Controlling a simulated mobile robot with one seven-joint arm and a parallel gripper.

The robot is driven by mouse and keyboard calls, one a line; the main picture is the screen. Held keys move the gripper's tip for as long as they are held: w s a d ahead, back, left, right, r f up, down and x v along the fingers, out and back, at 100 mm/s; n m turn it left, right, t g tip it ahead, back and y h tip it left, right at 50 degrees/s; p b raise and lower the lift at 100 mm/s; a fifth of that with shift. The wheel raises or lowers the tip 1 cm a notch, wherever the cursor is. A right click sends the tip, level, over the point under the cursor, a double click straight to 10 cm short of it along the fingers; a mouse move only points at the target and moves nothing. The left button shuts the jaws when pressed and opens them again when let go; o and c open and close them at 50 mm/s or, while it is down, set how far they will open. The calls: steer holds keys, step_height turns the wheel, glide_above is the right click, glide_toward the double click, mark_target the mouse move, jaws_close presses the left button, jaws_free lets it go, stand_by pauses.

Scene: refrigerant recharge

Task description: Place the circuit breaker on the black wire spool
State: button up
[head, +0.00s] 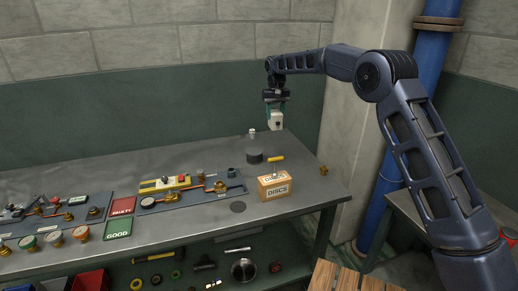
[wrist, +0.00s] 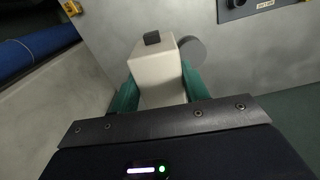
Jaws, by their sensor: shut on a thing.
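The circuit breaker (head: 276,120) is a white block, held in the air over the back right of the bench. In the wrist view the white breaker (wrist: 155,65) has a small dark knob at its far end. My gripper (head: 275,108) has teal fingers shut on its sides. The black wire spool (head: 254,156) appears to be the dark round cylinder on the bench, below and left of the breaker in the head view. In the wrist view the dark grey round spool (wrist: 191,53) shows just beyond the breaker, partly hidden by it. They are apart.
A pale bottle-like thing (head: 252,136) stands directly behind the spool. A yellow cylinder (head: 276,158) lies to its right, and a cardboard "DISCS" box (head: 274,188) stands in front. A board with fittings (head: 190,197) lies left. The bench's back right is mostly clear.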

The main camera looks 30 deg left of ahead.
step_height(320, 180, up, 4)
steer(key=n, duration=0.1)
glide_above(256, 153)
step_height(256, 153, down, 20)
steer(key=shift+s+r, duration=0.1)
stand_by(0.6)
steer(key=o, duration=1.1)
steer(key=shift+f, duration=0.2)
steer(key=shift+r, duration=0.1)
step_height(256, 153, up, 12)
steer(key=shift+r, duration=0.1)
